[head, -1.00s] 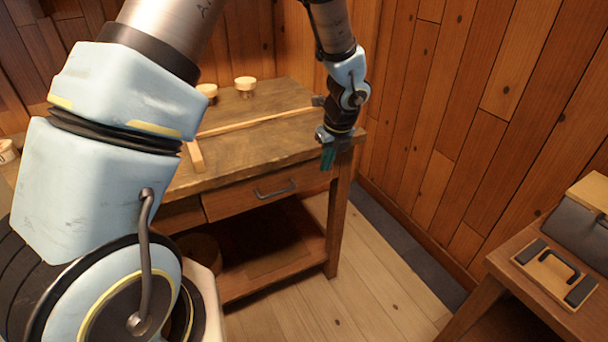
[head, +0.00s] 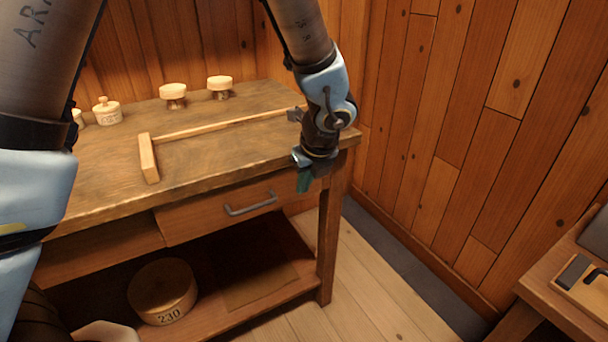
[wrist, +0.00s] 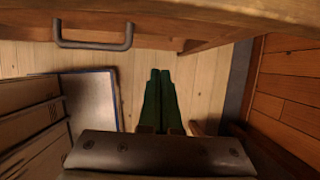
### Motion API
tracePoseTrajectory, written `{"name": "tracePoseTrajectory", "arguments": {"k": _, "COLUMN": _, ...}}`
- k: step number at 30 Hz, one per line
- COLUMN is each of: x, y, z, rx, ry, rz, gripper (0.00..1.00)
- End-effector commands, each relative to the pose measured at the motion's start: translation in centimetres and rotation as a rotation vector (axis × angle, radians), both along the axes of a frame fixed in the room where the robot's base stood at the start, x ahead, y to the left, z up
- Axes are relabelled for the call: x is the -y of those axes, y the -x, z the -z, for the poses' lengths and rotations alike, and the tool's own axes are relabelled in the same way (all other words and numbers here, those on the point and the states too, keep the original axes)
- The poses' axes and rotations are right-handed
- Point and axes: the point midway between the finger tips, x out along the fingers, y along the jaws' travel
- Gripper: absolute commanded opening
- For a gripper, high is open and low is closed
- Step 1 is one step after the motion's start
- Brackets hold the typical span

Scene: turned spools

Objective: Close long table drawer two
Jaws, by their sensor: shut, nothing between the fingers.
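The long table (head: 225,155) has a wooden drawer (head: 190,219) with a grey bar handle (head: 250,203) under its top. The drawer front appears to stand a little proud of the panel to its left; how far out it is I cannot tell exactly. My gripper (head: 305,182) hangs at the table's front right corner, to the right of the handle, with its green fingers pointing down. In the wrist view the fingers (wrist: 160,74) are together and empty, below and right of the handle (wrist: 95,43). Contact with the drawer does not show.
A long wooden T-shaped piece (head: 149,158) and several turned spools and jars (head: 173,95) are on the tabletop. A round box marked 230 (head: 162,290) is on the lower shelf. A plank wall (head: 400,150) stands close on the right, another table (head: 570,300) at lower right.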

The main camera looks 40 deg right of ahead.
Motion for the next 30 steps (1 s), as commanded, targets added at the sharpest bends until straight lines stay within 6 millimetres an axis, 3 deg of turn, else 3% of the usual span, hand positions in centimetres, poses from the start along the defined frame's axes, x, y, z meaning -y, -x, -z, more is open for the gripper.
{"name": "tracePoseTrajectory", "arguments": {"k": 6, "x": 0.1, "y": -1.6, "z": 4.3, "rx": -0.001, "ry": -0.004, "rz": 0.001, "gripper": 0.00}}
{"name": "tracePoseTrajectory", "arguments": {"k": 9, "x": 0.4, "y": -3.5, "z": 3.6, "rx": 0.001, "ry": 0.001, "rz": -0.004, "gripper": 0.00}}
{"name": "tracePoseTrajectory", "arguments": {"k": 15, "x": 0.6, "y": -5.2, "z": 3.7, "rx": 0.000, "ry": 0.001, "rz": -0.002, "gripper": 0.00}}
{"name": "tracePoseTrajectory", "arguments": {"k": 30, "x": 0.7, "y": -6.1, "z": 3.6, "rx": 0.000, "ry": 0.000, "rz": -0.002, "gripper": 0.00}}
